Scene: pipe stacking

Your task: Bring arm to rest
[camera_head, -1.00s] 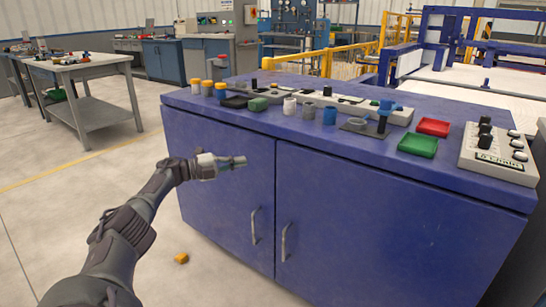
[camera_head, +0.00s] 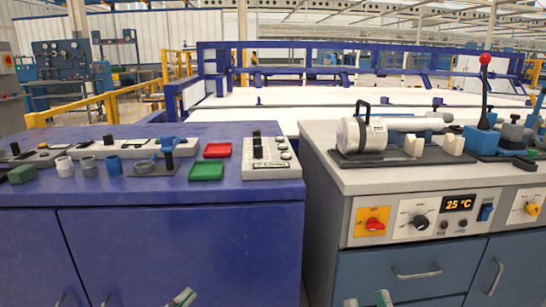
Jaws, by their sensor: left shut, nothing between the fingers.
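My left gripper (camera_head: 182,298) shows only as a pale fingertip at the bottom edge, in front of the blue cabinet; it is shut and empty.
The blue cabinet (camera_head: 240,208) also bears a green tray (camera_head: 206,171), a red tray (camera_head: 217,150) and a control box (camera_head: 271,168). The grey bench (camera_head: 318,141) at right carries a machine (camera_head: 362,134) and a red-knobbed lever (camera_head: 485,62). A narrow gap separates cabinet and bench.

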